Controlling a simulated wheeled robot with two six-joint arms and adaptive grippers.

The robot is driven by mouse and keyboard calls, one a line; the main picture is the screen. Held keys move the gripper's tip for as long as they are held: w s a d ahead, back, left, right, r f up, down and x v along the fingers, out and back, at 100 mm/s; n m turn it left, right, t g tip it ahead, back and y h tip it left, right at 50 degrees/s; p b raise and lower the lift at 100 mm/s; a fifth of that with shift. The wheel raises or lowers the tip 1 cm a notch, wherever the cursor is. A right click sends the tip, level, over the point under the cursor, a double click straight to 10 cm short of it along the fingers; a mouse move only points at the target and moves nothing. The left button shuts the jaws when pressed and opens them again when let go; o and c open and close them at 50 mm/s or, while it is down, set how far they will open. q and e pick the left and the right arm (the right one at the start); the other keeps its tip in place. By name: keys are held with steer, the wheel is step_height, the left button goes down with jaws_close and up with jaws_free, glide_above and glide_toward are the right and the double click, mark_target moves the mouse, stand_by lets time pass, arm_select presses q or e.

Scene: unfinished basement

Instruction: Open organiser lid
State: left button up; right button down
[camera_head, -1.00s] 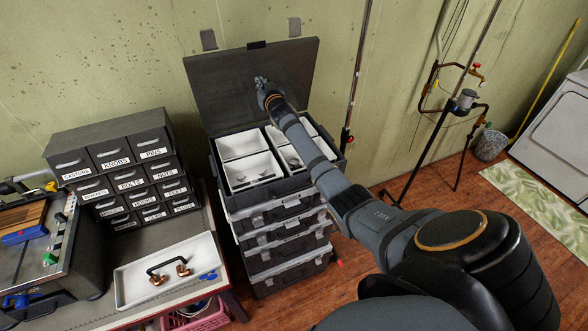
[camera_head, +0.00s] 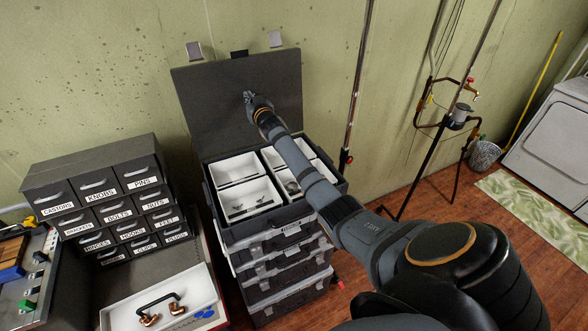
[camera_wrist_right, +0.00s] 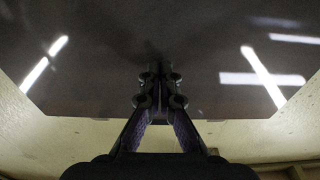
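The organiser (camera_head: 227,223) is the top case of a stack of dark cases by the wall. Its dark grey lid (camera_head: 205,105) stands raised at the back, near upright, and its tray shows white compartments, some with small metal parts. My right gripper (camera_head: 249,97) is at the inner face of the lid, about mid-height. In the right wrist view the gripper (camera_wrist_right: 160,75) has its fingers close together in front of the lid (camera_wrist_right: 90,70), with nothing seen between them. Whether the fingertips touch the lid cannot be told. My left gripper is not in view.
A small drawer cabinet (camera_head: 105,195) and a white tray (camera_head: 195,285) with a handle and fittings stand to the left. A vertical pipe (camera_head: 357,80) and a pipe stand (camera_head: 447,145) are to the right. The floor (camera_head: 420,205) between them is partly clear.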

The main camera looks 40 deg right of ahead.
steer(key=r+v, duration=0.2)
steer(key=v, duration=1.4)
steer(key=shift+s+p, duration=0.2)
steer(key=shift+p, duration=0.25)
stand_by(0.6)
steer(key=shift+a, duration=0.1)
steer(key=v, duration=1.1)
steer(key=shift+s, duration=0.35)
steer(key=shift+s+a, duration=0.15)
